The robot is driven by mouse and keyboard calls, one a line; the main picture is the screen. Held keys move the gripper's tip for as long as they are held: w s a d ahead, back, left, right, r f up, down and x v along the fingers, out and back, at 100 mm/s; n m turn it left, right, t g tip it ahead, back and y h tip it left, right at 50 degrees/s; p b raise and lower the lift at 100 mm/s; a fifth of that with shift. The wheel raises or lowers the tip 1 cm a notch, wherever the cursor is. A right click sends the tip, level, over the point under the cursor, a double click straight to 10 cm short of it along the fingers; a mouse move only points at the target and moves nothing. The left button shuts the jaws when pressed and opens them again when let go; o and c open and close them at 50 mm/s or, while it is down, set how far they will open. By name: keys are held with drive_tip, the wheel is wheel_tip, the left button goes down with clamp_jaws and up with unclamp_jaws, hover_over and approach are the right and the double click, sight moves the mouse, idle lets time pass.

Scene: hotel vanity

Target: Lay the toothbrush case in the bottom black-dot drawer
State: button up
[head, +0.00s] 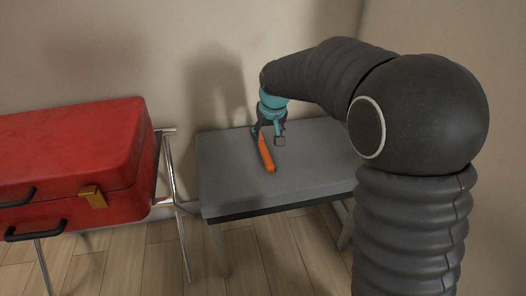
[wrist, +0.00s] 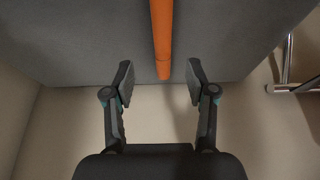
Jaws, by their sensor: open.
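An orange, long, narrow object (head: 267,155), which looks like the toothbrush case, lies on a grey table (head: 225,184). In the wrist view the orange case (wrist: 162,35) runs from the top edge down to a point between the fingertips. My gripper (head: 268,135) is at the case's far end, over the back of the table. In the wrist view my gripper (wrist: 160,82) is open, one finger on each side of the case's end, with a gap on both sides. No drawer with a black dot shows in either view.
A red suitcase (head: 75,150) with black handles and a gold latch rests on a metal-legged stand (head: 178,205) left of the table. The wall is close behind the table. The table top around the case is bare. Wooden floor (head: 285,245) lies in front.

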sight(263, 147)
drive_tip(key=shift+w+a+b+x, duration=0.15)
drive_tip(key=shift+b+x, duration=0.1)
drive_tip(key=shift+x, duration=1.75)
drive_tip(key=shift+w+a+b+x, duration=0.15)
drive_tip(key=shift+b+x, duration=0.1)
drive_tip(key=shift+x, duration=1.7)
drive_tip(key=shift+r, duration=0.15)
clamp_jaws()
